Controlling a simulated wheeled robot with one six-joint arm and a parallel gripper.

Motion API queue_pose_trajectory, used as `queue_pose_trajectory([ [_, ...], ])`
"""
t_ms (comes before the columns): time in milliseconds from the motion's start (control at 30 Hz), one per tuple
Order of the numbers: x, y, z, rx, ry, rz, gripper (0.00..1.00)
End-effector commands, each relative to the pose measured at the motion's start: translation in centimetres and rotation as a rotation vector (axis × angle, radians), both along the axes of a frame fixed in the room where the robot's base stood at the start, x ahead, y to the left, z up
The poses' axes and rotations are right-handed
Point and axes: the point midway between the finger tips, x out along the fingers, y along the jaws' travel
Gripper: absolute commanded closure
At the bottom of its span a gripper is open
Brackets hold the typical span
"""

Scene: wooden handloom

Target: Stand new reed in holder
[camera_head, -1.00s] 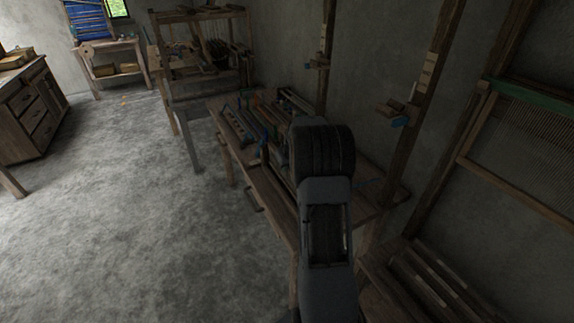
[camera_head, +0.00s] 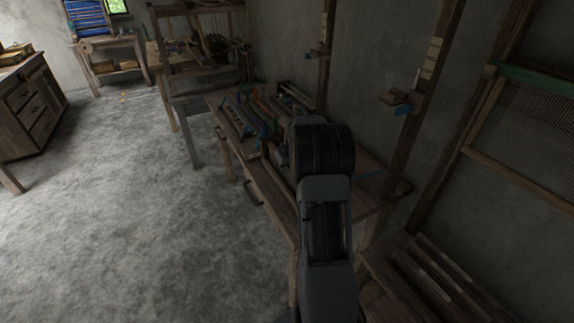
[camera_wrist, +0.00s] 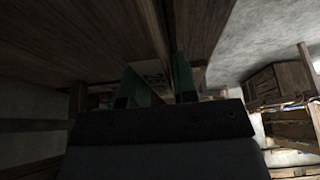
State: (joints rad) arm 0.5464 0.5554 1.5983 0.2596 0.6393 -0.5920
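I cannot pick out the new reed for sure. Several long wooden pieces, some with coloured parts, lie on the workbench (camera_head: 262,187) in the body view. A green-topped frame with fine close lines (camera_head: 535,118) is at the right wall; whether it is a reed is unclear. I cannot identify the holder. In the body view my arm hides my gripper and part of the bench. In the wrist view my gripper (camera_wrist: 158,82) has two green fingers standing apart. A wooden strip and a pale labelled patch (camera_wrist: 153,74) show between them, with no clear grip on either.
Wooden posts with small brackets, one with a blue part (camera_head: 402,108), stand behind the bench. A slatted wooden piece (camera_head: 425,275) is low at the right. A loom frame (camera_head: 205,50) stands beyond the bench. The floor (camera_head: 120,215) to the left is clear.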

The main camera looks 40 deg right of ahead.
Motion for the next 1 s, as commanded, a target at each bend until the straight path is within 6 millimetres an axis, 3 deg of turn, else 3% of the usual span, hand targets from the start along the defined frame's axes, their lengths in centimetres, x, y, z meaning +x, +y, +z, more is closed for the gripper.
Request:
queue_pose_trajectory([
  [233, 0.0, 0.0, 0.0, 0.000, 0.000, 0.000, 0.51],
  [567, -0.2, 0.0, 0.7, -0.001, -0.001, 0.000, 0.51],
  [1000, -3.4, 0.4, 8.4, -0.002, -0.003, -0.001, 0.51],
])
